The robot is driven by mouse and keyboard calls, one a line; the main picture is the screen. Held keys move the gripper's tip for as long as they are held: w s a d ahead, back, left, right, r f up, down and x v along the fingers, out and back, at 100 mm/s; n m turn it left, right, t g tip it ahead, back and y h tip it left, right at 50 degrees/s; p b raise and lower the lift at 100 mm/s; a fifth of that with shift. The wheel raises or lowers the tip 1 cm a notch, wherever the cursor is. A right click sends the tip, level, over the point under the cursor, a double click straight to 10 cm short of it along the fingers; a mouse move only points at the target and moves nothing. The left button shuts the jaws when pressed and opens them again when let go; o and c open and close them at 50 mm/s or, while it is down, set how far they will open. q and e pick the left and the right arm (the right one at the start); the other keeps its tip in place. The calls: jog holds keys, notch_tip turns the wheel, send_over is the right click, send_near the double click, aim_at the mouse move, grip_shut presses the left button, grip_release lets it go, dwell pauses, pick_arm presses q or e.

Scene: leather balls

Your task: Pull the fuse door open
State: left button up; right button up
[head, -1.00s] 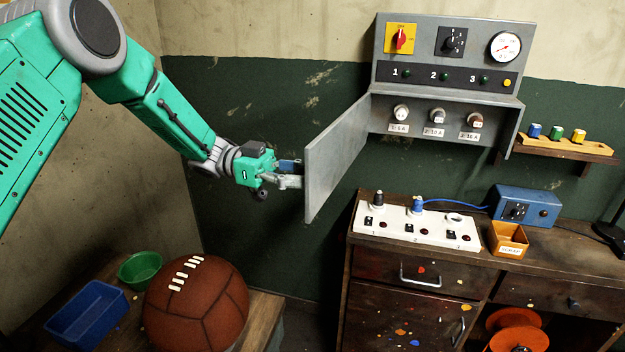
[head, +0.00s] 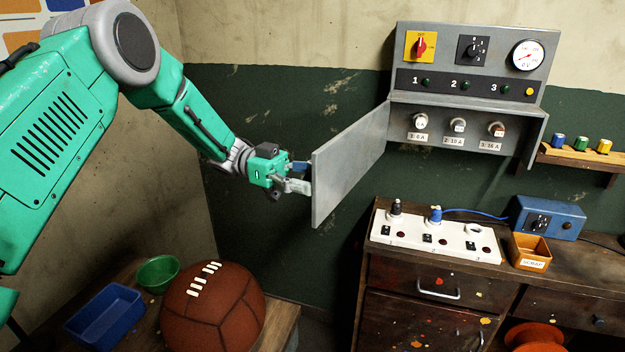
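The fuse door (head: 350,158) is a flat grey metal panel. It stands open, swung out from the left side of the grey fuse cabinet (head: 470,84). The fuses (head: 458,126) with their labels show uncovered in the cabinet's lower part. My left gripper (head: 303,177) is at the door's free edge, on its left, outer side. One finger shows above the other, and the door hides the fingertips and any handle there. I cannot tell whether the fingers are closed on it. My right gripper is not in view.
A white socket strip (head: 436,240), a blue box (head: 548,216) and an orange scrap bin (head: 530,252) stand on the wooden bench below the cabinet. A leather ball (head: 212,312), green bowl (head: 157,273) and blue tray (head: 104,319) sit lower left. Space below the door is clear.

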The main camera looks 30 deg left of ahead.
pick_arm(q)
jog(key=a, duration=1.2)
jog(key=shift+w+a+f, duration=0.15)
jog(key=shift+w, duration=0.1)
